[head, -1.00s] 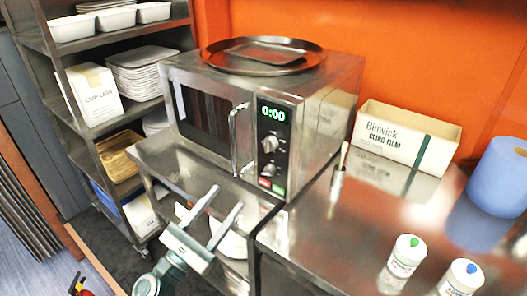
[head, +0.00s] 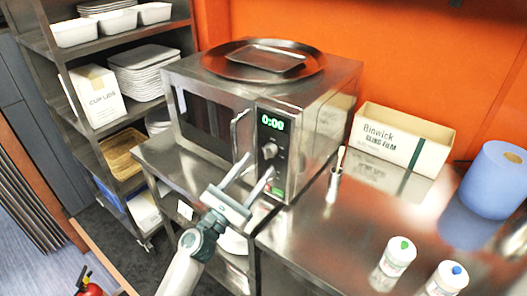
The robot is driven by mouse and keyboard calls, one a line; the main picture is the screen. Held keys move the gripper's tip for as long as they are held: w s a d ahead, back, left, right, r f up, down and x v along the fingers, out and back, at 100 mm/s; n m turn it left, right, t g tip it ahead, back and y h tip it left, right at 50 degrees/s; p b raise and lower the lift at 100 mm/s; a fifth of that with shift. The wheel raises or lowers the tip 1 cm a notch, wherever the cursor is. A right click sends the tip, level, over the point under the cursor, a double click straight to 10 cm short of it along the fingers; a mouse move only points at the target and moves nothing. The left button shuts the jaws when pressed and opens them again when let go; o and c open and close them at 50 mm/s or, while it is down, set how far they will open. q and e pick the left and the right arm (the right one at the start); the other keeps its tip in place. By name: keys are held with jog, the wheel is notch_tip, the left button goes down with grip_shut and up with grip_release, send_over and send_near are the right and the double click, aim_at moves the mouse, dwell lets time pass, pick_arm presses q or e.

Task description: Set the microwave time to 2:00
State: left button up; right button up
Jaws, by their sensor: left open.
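The microwave (head: 205,125) is a steel box on a steel table, with its door shut. Its black control panel (head: 270,150) is on the right of the front, and the green display (head: 272,122) reads 0:00. A round knob (head: 270,151) sits below the display. My left gripper (head: 258,167) is open and empty, with its two fingers pointing up at the lower part of the panel. The fingers partly cover the lower knob and buttons; a green button (head: 278,192) shows below. I cannot tell whether a finger touches the panel. My right gripper is not in view.
A round tray (head: 225,66) lies on the microwave. A cling film box (head: 404,135), a blue roll (head: 495,180) and two white-labelled shakers (head: 398,255) (head: 447,278) stand on the right counter (head: 330,235). Steel shelves (head: 90,130) stand at the left.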

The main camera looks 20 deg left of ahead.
aim_at(265, 156)
pick_arm(q)
jog(key=shift+p+x, duration=0.65)
jog(key=shift+x, duration=1.55)
jog(key=c, duration=1.1)
